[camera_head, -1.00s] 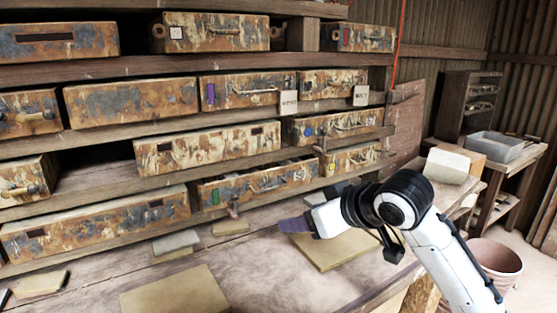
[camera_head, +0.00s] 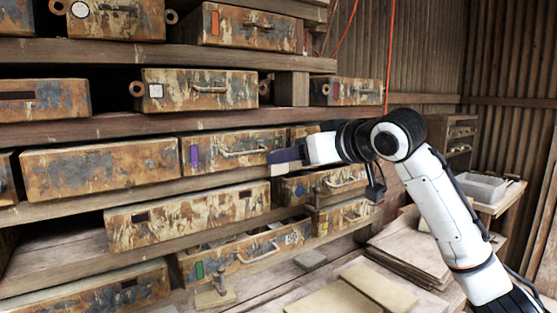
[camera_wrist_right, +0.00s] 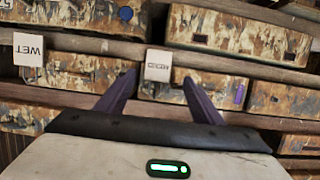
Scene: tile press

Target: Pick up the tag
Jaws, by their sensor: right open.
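A small pale tag (camera_wrist_right: 157,66) with a dark printed word hangs at the drawer fronts in the right wrist view, in the gap between my fingertips. In the head view only its lower part (camera_head: 284,169) shows below my purple fingers. A second white tag (camera_wrist_right: 30,48), reading WET, hangs to the left in the wrist view, which is upside down. My right gripper (camera_wrist_right: 160,80) is open and empty, its fingers pointing at the drawers; it also shows in the head view (camera_head: 285,156). I cannot tell its exact distance from the tag. My left gripper is not in view.
Rusty drawers (camera_head: 100,168) fill wooden shelves, with handles and a shelf edge (camera_head: 130,127) jutting near my gripper. Tiles and boards (camera_head: 350,295) lie on the bench below. A grey bin (camera_head: 482,187) stands at the right.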

